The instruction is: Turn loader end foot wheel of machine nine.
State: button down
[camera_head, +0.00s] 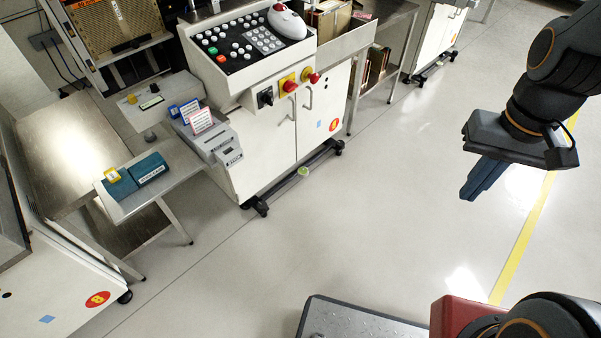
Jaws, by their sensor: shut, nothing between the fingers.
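A white machine cabinet (265,140) with a keypad panel stands at the upper middle. It has a round red number badge (335,125) whose digit I cannot read surely. Black feet with wheels show at its lower front corners, one at the left (257,207) and one at the right (338,147). A small yellow-green round thing (303,171) sits at the cabinet's lower edge between them. I cannot tell which foot is at the loader end. My gripper (470,194) is at the right, shut and empty, pointing down, well apart from the cabinet.
Another white cabinet (60,300) with a red badge is at lower left. A steel table with a shelf holding blue boxes (135,176) stands left of the middle cabinet. A further cabinet (432,40) is at the top. Open floor (390,190) lies between the middle cabinet and my gripper.

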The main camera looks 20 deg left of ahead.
aim_at(262, 205)
jog(key=u, duration=0.8)
jog(key=i, duration=0.15)
jog(key=u, duration=0.15)
